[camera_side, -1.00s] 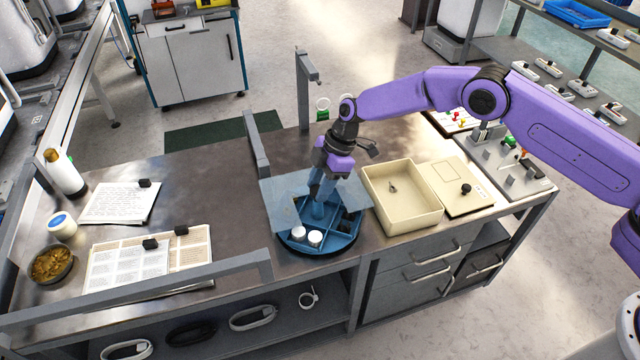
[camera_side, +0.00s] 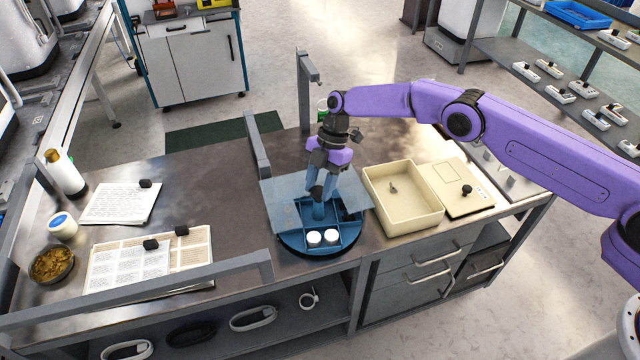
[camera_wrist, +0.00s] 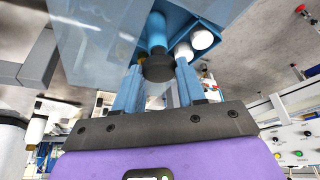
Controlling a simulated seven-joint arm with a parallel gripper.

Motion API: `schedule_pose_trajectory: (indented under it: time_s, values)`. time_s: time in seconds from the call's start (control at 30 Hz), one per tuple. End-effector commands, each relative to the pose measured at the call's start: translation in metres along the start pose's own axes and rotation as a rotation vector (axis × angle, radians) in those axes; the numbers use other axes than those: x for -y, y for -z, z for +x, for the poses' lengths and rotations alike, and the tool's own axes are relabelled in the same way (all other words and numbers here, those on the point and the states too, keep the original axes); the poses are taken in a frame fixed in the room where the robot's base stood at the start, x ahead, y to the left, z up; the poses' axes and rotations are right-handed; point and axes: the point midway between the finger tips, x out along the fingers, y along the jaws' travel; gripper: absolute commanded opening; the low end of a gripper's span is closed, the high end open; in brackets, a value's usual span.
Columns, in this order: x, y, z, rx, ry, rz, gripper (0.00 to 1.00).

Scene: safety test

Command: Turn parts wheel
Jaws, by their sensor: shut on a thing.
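The blue parts wheel (camera_side: 320,246) sits on the bench, its compartments partly under a clear panel (camera_side: 281,199). Two white cylinders (camera_side: 322,237) sit side by side in its front compartments. A blue post (camera_side: 319,211) rises from the middle. My gripper (camera_side: 318,190) points down from above and is shut on the dark knob on top of this post. In the wrist view the blue fingers of my gripper (camera_wrist: 158,75) flank the black knob (camera_wrist: 158,68), with the blue post (camera_wrist: 157,30) beyond it and a white cylinder (camera_wrist: 201,39) beside it. The rear compartments are partly hidden.
A cream bin (camera_side: 402,203) with a small part inside stands close right of the wheel. A grey post (camera_side: 256,146) stands behind left, and a rail (camera_side: 180,286) runs along the front left. Papers (camera_side: 150,258) lie left. Bare bench lies between papers and wheel.

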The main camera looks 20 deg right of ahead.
Motion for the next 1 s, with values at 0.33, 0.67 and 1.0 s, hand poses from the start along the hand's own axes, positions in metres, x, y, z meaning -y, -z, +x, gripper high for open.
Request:
schedule_pose_trajectory:
  time_s: [0.33,0.67,1.0]
  values:
    - [-0.0003,-0.0003,0.0004,0.001,0.042,-0.098,0.00]
    - [-0.0003,-0.0003,0.0002,0.001,0.055,-0.130,0.00]
    - [-0.0002,-0.0006,0.0001,0.001,0.056,-0.130,0.00]
